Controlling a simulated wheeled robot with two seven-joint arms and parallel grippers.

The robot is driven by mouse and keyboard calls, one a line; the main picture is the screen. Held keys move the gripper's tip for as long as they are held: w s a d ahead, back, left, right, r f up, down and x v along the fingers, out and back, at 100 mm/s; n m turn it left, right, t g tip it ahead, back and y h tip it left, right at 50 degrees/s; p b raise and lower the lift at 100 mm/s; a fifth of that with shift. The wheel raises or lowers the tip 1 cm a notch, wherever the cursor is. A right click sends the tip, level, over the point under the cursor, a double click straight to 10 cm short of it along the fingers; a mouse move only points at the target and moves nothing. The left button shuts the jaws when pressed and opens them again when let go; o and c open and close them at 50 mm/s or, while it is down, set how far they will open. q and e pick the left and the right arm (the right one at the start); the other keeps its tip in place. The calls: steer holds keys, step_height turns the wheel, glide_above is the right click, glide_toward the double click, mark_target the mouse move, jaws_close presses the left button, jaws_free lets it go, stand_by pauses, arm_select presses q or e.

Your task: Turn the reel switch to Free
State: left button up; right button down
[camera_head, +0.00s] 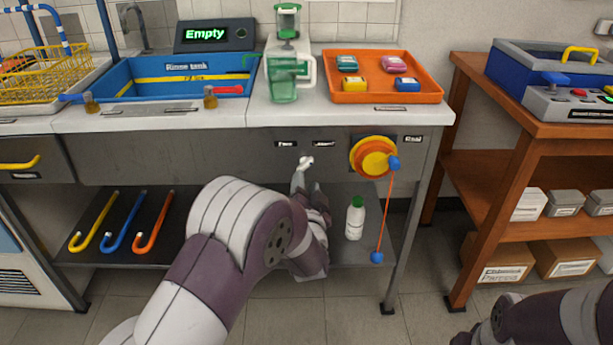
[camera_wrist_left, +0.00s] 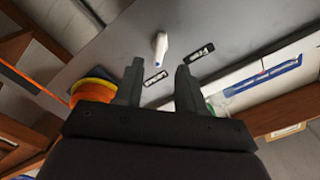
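The reel switch, a small white lever (camera_head: 306,161), sits on the grey bench front below two small labels. The left label (camera_head: 286,144) seems to read Free; the right label (camera_head: 323,143) is too small to read surely. Which label the lever points at, I cannot tell. My left gripper (camera_head: 308,186) is just below and in front of the switch. In the left wrist view my left gripper (camera_wrist_left: 159,82) is open and empty. The switch lever (camera_wrist_left: 160,47) shows beyond its fingertips, apart from them. My right gripper is not in view.
An orange and yellow reel (camera_head: 373,157) with a blue knob and hanging orange cord is right of the switch. A white bottle with a green cap (camera_head: 355,218) stands on the shelf below. A wooden table (camera_head: 560,129) stands at the right.

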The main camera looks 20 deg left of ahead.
mark_target(305, 168)
arm_select(q)
steer(key=x, duration=0.2)
steer(key=b+x, duration=0.1)
steer(key=x, duration=0.2)
steer(key=shift+w+a+f, duration=0.1)
steer(key=shift+w+f, duration=0.1)
steer(key=shift+w, duration=0.05)
steer(key=shift+w+a+r, duration=0.15)
steer(key=shift+w, duration=0.4)
jaws_close()
